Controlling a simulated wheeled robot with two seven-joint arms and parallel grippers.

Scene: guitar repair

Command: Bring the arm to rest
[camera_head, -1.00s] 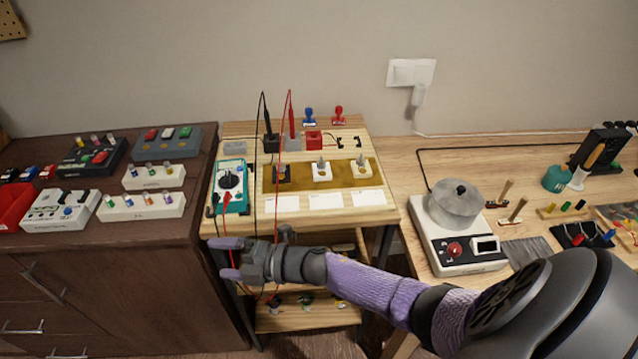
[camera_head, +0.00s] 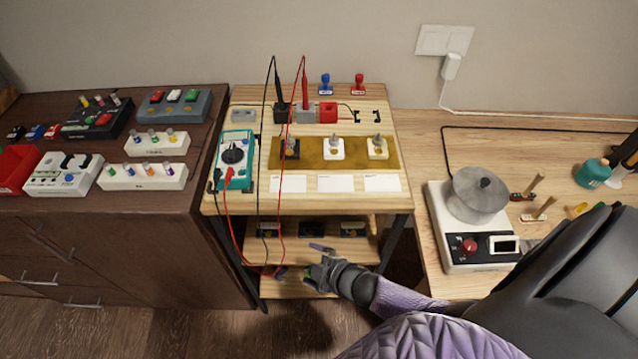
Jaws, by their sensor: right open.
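My right gripper (camera_head: 314,266) is open and empty. It is in front of the lower shelves of the small wooden stand, below the stand's top. My right arm (camera_head: 420,310) comes in from the lower right in a purple sleeve. My left gripper is not in the picture.
The wooden stand (camera_head: 330,202) bears a teal multimeter (camera_head: 236,160) with hanging red and black leads, and a mat with several switches (camera_head: 333,149). A dark cabinet (camera_head: 205,185) is at the left. A right-hand table bears a white device with a round metal pot (camera_head: 476,196).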

